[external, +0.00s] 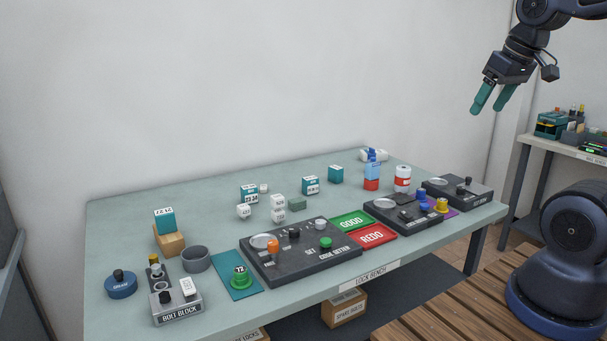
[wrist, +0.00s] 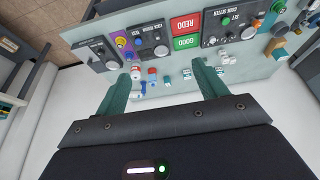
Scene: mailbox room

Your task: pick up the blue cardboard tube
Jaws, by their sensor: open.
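A light blue cylinder (external: 372,168), which looks like the blue cardboard tube, stands upright toward the back right of the bench. A red part shows directly below it; I cannot tell whether it is stacked on this or in front of it. A darker blue piece (external: 371,154) shows just behind. In the wrist view small blue and red items lie between the fingers, too small to tell apart surely. My gripper (external: 488,107) is open and empty, high above and to the right of the bench. Its two green fingers also frame the wrist view (wrist: 160,70).
A red and white can (external: 402,178) stands close to the right of the blue cylinder. Dark control panels (external: 300,252) line the bench front. Teal and white cubes (external: 310,185) stand left of the cylinder. A side shelf (external: 570,147) stands at right.

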